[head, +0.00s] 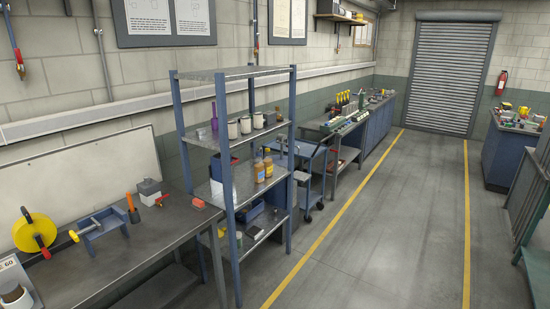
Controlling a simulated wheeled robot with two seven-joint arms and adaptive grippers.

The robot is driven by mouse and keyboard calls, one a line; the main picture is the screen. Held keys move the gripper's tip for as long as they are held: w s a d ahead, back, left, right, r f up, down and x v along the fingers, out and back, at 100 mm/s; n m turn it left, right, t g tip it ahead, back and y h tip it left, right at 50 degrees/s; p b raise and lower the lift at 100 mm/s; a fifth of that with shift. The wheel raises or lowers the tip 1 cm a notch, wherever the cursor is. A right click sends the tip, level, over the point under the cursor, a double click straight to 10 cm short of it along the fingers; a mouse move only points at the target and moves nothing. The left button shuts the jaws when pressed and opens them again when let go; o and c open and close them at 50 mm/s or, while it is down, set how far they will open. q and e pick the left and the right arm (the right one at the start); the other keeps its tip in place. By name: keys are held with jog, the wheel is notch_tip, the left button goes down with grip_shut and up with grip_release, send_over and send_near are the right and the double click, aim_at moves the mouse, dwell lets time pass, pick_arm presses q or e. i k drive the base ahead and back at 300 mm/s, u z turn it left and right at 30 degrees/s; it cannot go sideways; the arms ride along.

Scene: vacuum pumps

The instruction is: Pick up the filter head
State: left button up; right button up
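I cannot tell for certain which thing is the filter head. Neither of my grippers shows in the head view. A workbench (165,240) at the left holds a small grey-white block with a dark top (149,190), an orange-handled tool (132,207), a blue frame-like fixture (101,228), a yellow disc with a black and red handle (35,230) and a small red block (197,203). Several light cylindrical pots (245,125) stand on the metal shelf unit (240,75).
The shelf unit also holds brown bottles (260,170). A blue cart (310,165) stands behind it, and a farther bench (345,122) runs along the wall. A blue cabinet (508,155) and railing (530,200) are at the right. The grey floor (400,230) between yellow lines is clear.

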aim_at(269, 118)
jog(key=i, duration=3.4)
jog(key=u, duration=0.3)
